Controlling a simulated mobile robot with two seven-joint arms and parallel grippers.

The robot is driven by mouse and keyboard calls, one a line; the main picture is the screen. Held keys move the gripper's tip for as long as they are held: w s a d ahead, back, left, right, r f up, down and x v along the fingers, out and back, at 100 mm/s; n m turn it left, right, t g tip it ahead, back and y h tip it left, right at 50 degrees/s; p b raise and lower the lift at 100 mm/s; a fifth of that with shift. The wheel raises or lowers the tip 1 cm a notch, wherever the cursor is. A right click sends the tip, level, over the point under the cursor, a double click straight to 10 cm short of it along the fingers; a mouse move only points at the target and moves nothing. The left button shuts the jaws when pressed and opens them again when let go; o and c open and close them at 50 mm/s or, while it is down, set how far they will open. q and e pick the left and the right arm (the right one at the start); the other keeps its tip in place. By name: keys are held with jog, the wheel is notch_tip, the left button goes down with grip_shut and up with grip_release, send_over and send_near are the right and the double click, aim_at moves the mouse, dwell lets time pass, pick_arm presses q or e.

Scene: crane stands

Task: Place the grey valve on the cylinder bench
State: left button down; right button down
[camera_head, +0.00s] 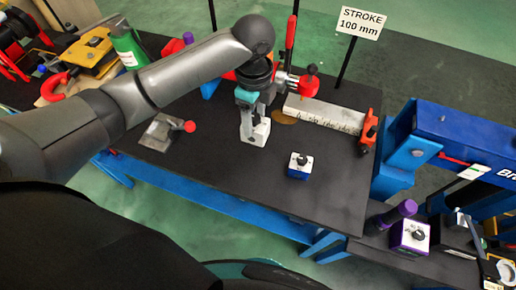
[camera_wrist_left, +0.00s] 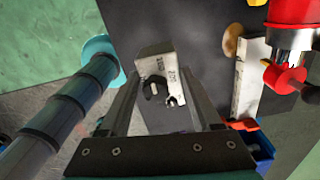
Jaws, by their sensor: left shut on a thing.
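The grey valve (camera_wrist_left: 158,62) is a light grey block with a black knob and printed marks. In the wrist view it sits between the two fingers of my left gripper (camera_wrist_left: 160,88), which is shut on it. In the head view my left gripper (camera_head: 247,122) points down with the grey valve (camera_head: 260,131) at its fingertips, over the black top of the bench (camera_head: 230,172) on blue legs. I cannot tell whether the valve touches the top. My right gripper is not in view.
A blue and white block (camera_head: 299,168) with a black knob stands right of the valve. A long grey bar (camera_head: 322,115) and a red fitting (camera_head: 367,130) lie behind. A grey plate (camera_head: 160,132) with a red knob is at left.

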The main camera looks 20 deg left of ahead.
pick_arm(q)
notch_tip(320, 180, down, 12)
jog(key=shift+d+f+b, duration=0.15)
jog(key=shift+f+b, duration=0.1)
jog(key=shift+b, duration=0.85)
jog(key=shift+f, duration=0.1)
jog(key=c, duration=0.5)
grip_release()
jog(key=shift+f, duration=0.15)
jog(key=o, duration=0.4)
notch_tip(320, 180, up, 12)
jog(key=shift+r+p, duration=0.2)
jog(key=shift+p, duration=0.95)
